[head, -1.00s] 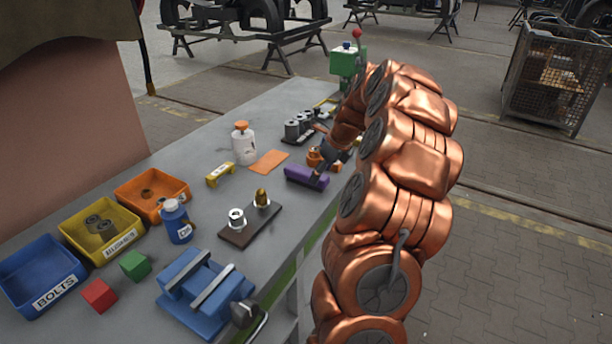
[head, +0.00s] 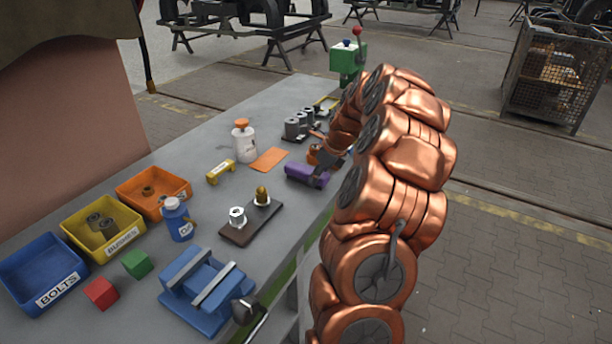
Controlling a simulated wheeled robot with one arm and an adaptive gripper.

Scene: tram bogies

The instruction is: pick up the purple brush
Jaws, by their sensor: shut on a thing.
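The purple brush (head: 300,172) is a purple block near the right edge of the grey bench. My arm reaches down to it from the right. My gripper (head: 320,179) is dark and is shut on the brush at its right end. The brush is on or just above the bench top; I cannot tell which. Part of the brush's right end is hidden by the gripper.
A brown board (head: 250,224) with two fittings is in front. A blue vise (head: 208,289) and bins, such as the yellow bin (head: 73,238), stand nearer.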

